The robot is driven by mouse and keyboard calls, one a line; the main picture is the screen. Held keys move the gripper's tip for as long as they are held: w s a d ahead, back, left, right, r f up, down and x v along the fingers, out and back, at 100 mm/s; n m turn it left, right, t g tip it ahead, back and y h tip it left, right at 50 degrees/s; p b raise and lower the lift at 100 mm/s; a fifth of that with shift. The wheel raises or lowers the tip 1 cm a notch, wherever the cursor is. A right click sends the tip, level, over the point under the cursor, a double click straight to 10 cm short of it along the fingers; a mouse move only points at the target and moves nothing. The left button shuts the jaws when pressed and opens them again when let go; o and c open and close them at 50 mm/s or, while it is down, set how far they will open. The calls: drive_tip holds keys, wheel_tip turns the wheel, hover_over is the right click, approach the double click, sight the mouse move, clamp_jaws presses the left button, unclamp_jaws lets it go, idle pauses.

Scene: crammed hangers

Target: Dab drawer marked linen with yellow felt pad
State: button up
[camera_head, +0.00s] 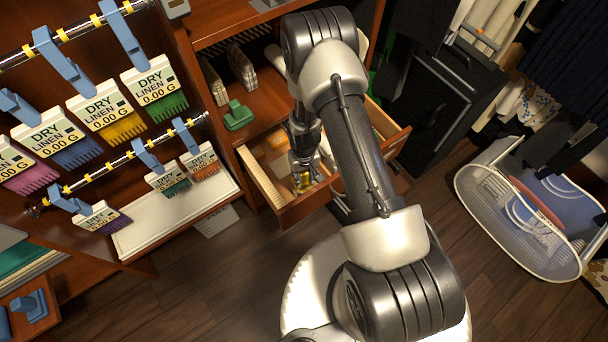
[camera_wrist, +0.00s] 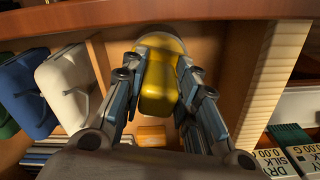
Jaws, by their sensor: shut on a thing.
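My gripper (camera_wrist: 159,68) is shut on a yellow, rounded block (camera_wrist: 161,88), which looks like the yellow felt pad; a finger lies along each side. In the head view my gripper (camera_head: 304,168) is down inside an open wooden drawer (camera_head: 308,206), and a bit of the yellow pad (camera_head: 301,182) shows below the fingers. My arm hides part of the drawer. I cannot read any linen marking on a drawer. "DRY LINEN" labels show on hanging brush-like tags (camera_head: 105,110) at the left.
An orange block (camera_wrist: 152,135) lies in the drawer near the pad. A ribbed cream strip (camera_wrist: 258,95) runs along one drawer side. White (camera_wrist: 68,88) and blue (camera_wrist: 24,92) items stand beside the compartment. A laundry basket (camera_head: 520,225) stands on the floor at right.

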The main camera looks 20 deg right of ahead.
drive_tip(key=shift+f+b, duration=0.55)
drive_tip(key=shift+f, duration=0.05)
idle(1.6)
drive_tip(key=shift+r, duration=0.1)
drive_tip(key=shift+r+p, duration=2.3)
drive_tip(key=shift+r, duration=1.15)
drive_tip(key=shift+r, duration=0.1)
wheel_tip(320, 180, up, 26)
drive_tip(key=s, duration=0.1)
drive_tip(key=shift+r, duration=0.2)
drive_tip(key=shift+a, duration=0.1)
